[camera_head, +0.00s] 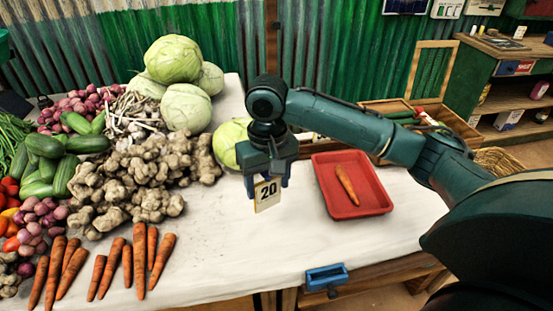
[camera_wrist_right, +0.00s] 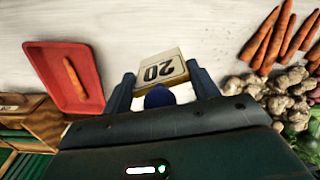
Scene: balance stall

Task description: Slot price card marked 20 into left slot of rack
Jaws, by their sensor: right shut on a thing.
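The price card marked 20 (camera_head: 267,194) is cream with black digits. My right gripper (camera_head: 267,180) is shut on it and holds it upright above the table, to the left of the red tray. In the right wrist view the card (camera_wrist_right: 160,70) sits between the two fingers of the right gripper (camera_wrist_right: 161,88), its digits upside down. My left gripper is not in view.
A red tray (camera_head: 322,205) with one carrot (camera_head: 347,184) stands right of the card. Ginger (camera_head: 150,165), cabbages (camera_head: 173,59) and carrots (camera_head: 139,250) fill the left of the white table (camera_head: 220,250). The table's front middle is clear. A blue clamp-like part (camera_head: 327,277) is at the front edge.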

